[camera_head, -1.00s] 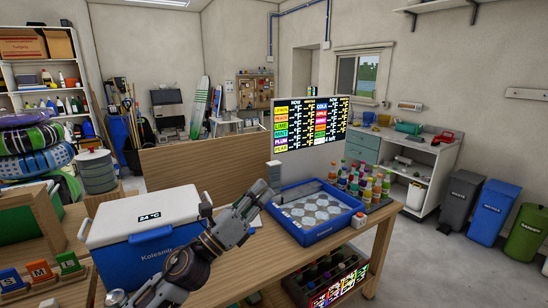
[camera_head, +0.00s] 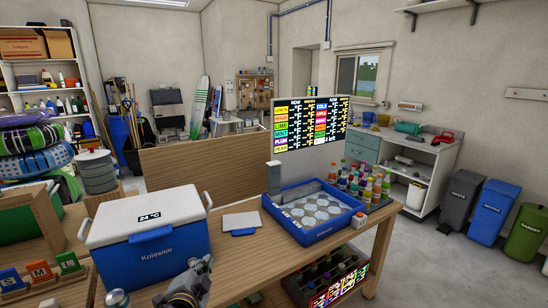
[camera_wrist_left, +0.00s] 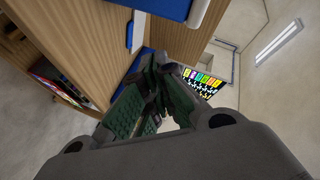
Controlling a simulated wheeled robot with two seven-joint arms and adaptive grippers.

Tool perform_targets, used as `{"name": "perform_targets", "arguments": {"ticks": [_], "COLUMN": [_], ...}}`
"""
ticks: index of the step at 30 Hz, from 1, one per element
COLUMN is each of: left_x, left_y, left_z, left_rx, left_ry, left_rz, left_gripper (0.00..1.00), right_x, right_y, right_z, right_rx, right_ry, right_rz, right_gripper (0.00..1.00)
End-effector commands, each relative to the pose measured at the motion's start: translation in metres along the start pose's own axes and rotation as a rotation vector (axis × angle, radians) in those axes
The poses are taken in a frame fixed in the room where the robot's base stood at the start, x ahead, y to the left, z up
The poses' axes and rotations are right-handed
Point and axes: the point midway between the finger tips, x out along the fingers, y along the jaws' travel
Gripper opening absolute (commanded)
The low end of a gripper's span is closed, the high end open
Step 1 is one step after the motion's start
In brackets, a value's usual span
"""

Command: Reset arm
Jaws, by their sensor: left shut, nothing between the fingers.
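My left gripper (camera_head: 204,265) is low in the head view, in front of the table edge and to the right of the blue and white cooler (camera_head: 155,250). In the left wrist view its dark green fingers (camera_wrist_left: 165,78) are together with nothing between them. It is apart from the objects on the table. My right gripper is not in view.
The wooden table (camera_head: 262,262) bears a blue tray of round moulds (camera_head: 313,238), a flat white and blue piece (camera_head: 241,222) and several coloured bottles (camera_head: 364,183). A display board (camera_head: 311,125) stands behind. Tabletop between cooler and tray is mostly clear.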

Motion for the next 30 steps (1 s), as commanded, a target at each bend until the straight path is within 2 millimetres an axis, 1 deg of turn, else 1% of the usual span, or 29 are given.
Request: {"name": "perform_targets", "arguments": {"ticks": [1, 6, 8, 12, 15, 21, 30], "left_x": [-0.005, -0.029, -0.04, -0.071, -0.093, -0.127, -0.166], "left_y": [0.013, 0.057, 0.073, 0.109, 0.131, 0.157, 0.181], "left_z": [0.014, 0.058, 0.072, 0.102, 0.118, 0.135, 0.149], "left_rx": [-0.056, -0.247, -0.313, -0.455, -0.537, -0.641, -0.739], "left_ry": [-0.047, -0.215, -0.277, -0.427, -0.525, -0.656, -0.8], "left_rz": [0.045, 0.194, 0.245, 0.358, 0.426, 0.511, 0.598], "left_gripper": [0.0, 0.0, 0.0, 0.0, 0.0, 0.0, 0.0], "right_x": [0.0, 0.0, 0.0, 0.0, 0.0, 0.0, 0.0], "right_y": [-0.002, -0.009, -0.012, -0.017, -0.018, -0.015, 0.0], "right_z": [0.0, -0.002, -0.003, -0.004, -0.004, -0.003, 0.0], "right_rx": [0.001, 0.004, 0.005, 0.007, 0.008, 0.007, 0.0], "right_ry": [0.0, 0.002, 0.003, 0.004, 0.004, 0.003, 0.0], "right_rz": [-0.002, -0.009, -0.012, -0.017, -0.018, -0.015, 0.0], "right_gripper": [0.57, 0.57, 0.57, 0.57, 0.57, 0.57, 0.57]}}
